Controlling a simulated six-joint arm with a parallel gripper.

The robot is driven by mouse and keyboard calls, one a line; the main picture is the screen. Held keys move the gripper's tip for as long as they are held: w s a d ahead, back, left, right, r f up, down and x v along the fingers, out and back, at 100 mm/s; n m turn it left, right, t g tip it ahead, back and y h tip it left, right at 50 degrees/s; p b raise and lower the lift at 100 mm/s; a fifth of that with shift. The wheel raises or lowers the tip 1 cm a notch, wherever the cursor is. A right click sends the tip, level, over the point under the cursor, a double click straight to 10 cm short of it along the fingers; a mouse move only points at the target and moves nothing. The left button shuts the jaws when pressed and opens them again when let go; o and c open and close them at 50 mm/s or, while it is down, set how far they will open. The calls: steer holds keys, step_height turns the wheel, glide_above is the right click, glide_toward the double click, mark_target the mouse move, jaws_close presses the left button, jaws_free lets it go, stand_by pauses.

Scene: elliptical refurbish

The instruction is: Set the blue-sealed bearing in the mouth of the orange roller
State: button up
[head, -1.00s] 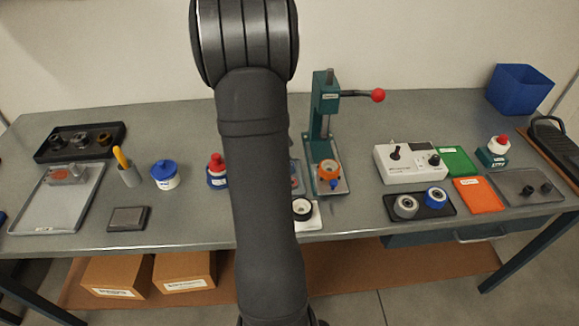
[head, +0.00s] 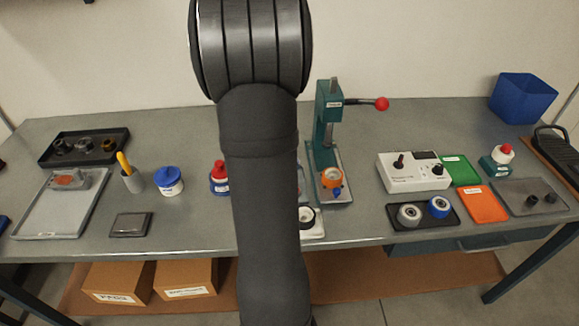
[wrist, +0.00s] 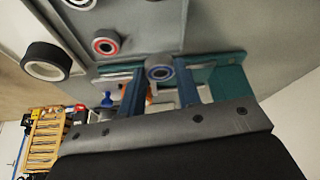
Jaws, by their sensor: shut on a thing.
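The orange roller (head: 332,177) stands upright on the base of the green press (head: 326,130) in the head view. Its mouth faces up. A bit of orange shows behind the fingers, mostly hidden. The bearing looks apart from the roller, but the exact gap cannot be told. In the head view my arm hides the gripper and the bearing.
A red-sealed bearing (wrist: 105,43) lies on a grey tray in the wrist view. The press lever has a red knob (head: 382,104). A black tray with grey and blue rollers (head: 438,207) and a white control box (head: 411,172) stand right of the press.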

glide_toward(335, 174)
steer(key=shift+s+d+r+m+g, duration=0.2)
steer(key=shift+s+d+m+g, duration=0.15)
steer(key=shift+d+m, duration=0.15)
steer(key=shift+w+d+f+m+g, duration=0.2)
steer(key=shift+w+f+m, duration=0.1)
steer(key=shift+f+m, duration=0.45)
steer(key=shift+w+d+f+m+g, duration=0.25)
steer(key=shift+f+m, duration=0.2)
steer(key=shift+f, duration=0.5)
steer(key=shift+w+d+f+m+g, duration=0.1)
steer(key=shift+w+f+m+g, duration=0.15)
steer(key=shift+f+m, duration=0.45)
steer(key=shift+f, duration=0.65)
steer(key=o, duration=0.7)
steer(key=shift+w, duration=0.1)
steer(key=shift+v, duration=5.45)
